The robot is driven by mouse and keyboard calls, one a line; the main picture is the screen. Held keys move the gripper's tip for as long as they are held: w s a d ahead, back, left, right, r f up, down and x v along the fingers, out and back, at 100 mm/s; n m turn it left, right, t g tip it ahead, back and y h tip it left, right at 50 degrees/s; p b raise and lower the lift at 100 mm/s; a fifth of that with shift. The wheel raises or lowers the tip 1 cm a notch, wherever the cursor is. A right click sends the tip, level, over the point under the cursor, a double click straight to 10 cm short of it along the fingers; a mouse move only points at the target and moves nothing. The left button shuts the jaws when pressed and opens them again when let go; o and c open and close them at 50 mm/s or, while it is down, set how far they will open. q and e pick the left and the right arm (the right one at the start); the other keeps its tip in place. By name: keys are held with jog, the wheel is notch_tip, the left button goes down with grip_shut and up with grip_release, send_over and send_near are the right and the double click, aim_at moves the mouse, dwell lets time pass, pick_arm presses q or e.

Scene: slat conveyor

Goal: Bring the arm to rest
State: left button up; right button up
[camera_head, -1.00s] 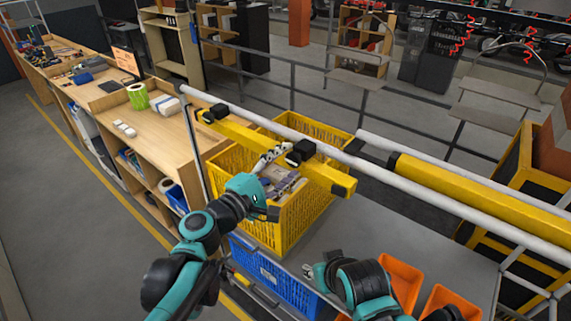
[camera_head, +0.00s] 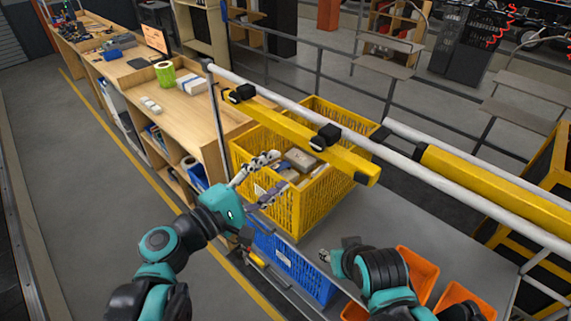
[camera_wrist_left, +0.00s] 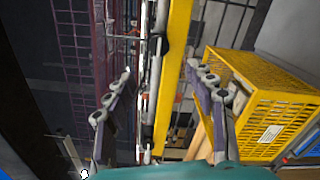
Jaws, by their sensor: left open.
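My left arm comes up from the bottom left of the head view. Its gripper (camera_head: 272,174) is open and empty, just in front of the near left side of the yellow crate (camera_head: 318,208). In the left wrist view the two fingers of this gripper (camera_wrist_left: 160,72) stand well apart with nothing between them. The yellow crate (camera_wrist_left: 265,122) is there to the right, beyond the right finger. My right arm is folded low at the right of the head view. Only a small part of its gripper (camera_head: 326,256) shows, too little to tell its state.
The yellow crate holds several packages (camera_head: 300,160). A yellow beam (camera_head: 290,130) and a white rail (camera_head: 300,117) pass above it. A blue crate (camera_head: 285,265) stands below at the front, orange bins (camera_head: 418,270) to the right. A wooden workbench (camera_head: 185,120) runs along the left; the floor beside it is clear.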

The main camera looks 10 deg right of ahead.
pick_arm(q)
jog(key=shift+s+a, duration=0.1)
jog(key=shift+a, duration=0.1)
dwell(0.3)
jog(key=s+a+f+m+g+y+b, duration=0.1)
jog(key=s+a+f+m+y+b, duration=0.15)
jog(key=f+b, duration=0.75)
jog(key=s+a+f+m+g+y+b, duration=0.2)
jog(key=a+f+m+y+b, duration=0.15)
jog(key=f, duration=1.25)
jog(key=s+a+f+m+y+b, duration=0.2)
jog(key=a+f+y+b, duration=0.2)
jog(key=f, duration=0.6)
jog(key=s+a+f+m+g+y+b, duration=0.1)
jog(key=s+a+f+m+y+b, duration=0.1)
jog(key=a+f+b, duration=0.7)
jog(key=a+f+m+y, duration=0.1)
jog(key=a+y, duration=0.1)
jog(key=shift+s+a+f, duration=0.15)
jog(key=shift+s+a, duration=0.05)
jog(key=shift+a, duration=0.1)
